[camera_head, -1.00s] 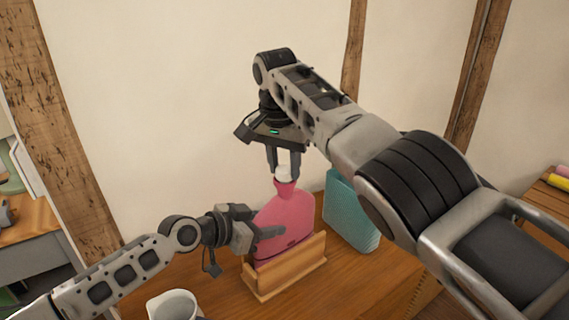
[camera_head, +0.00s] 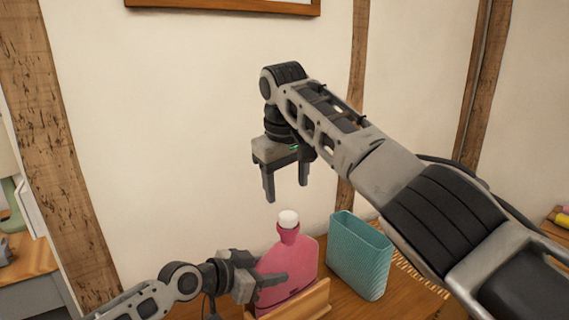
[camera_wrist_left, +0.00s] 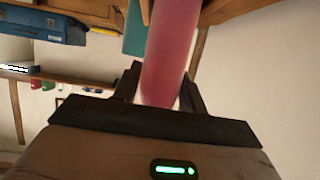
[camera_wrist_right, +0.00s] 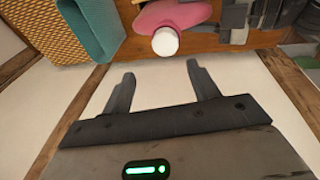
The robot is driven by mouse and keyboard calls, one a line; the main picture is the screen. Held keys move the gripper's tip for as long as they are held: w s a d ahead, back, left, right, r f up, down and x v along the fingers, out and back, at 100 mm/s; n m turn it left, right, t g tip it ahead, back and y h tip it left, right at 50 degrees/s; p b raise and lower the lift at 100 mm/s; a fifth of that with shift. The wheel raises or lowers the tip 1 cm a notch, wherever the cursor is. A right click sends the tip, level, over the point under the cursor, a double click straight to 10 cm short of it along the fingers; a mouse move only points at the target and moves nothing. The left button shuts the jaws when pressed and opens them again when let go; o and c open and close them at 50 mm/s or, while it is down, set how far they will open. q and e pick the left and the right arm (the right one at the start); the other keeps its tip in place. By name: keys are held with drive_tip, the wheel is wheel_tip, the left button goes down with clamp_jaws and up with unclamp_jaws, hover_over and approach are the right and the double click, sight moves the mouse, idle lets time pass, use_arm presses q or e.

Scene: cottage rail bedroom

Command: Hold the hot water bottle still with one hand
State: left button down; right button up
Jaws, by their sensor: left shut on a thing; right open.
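The pink hot water bottle (camera_head: 293,262) stands upright in a wooden holder (camera_head: 306,303) on the wooden table, with a white cap (camera_head: 288,218) on its neck. My left gripper (camera_head: 272,287) is shut on the bottle's body from the left side. In the left wrist view the pink bottle (camera_wrist_left: 168,50) sits between my left fingers. My right gripper (camera_head: 286,186) is open and empty, above the bottle and apart from it. In the right wrist view the white cap (camera_wrist_right: 165,42) lies beyond my open right fingers (camera_wrist_right: 160,88).
A teal ribbed container (camera_head: 357,255) stands right of the bottle on the table; it also shows in the right wrist view (camera_wrist_right: 95,28). A woven surface (camera_wrist_right: 45,30) lies beside it. The wall (camera_head: 190,110) with timber posts rises behind. The white jug is out of the head view.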

sight(288, 214)
drive_tip(key=s+r+n, duration=0.2)
drive_tip(key=n, duration=1.1)
drive_tip(key=s+r+n, duration=0.1)
drive_tip(key=r+n, duration=0.2)
drive_tip(key=n, duration=1)
drive_tip(key=shift+s+a+r+n, duration=0.2)
drive_tip(key=shift+s+r+n, duration=0.1)
drive_tip(key=shift+s, duration=0.1)
drive_tip(key=shift+f+t, duration=0.15)
drive_tip(key=shift+t, duration=0.15)
drive_tip(key=x, duration=1.2)
drive_tip(key=shift+d, duration=0.1)
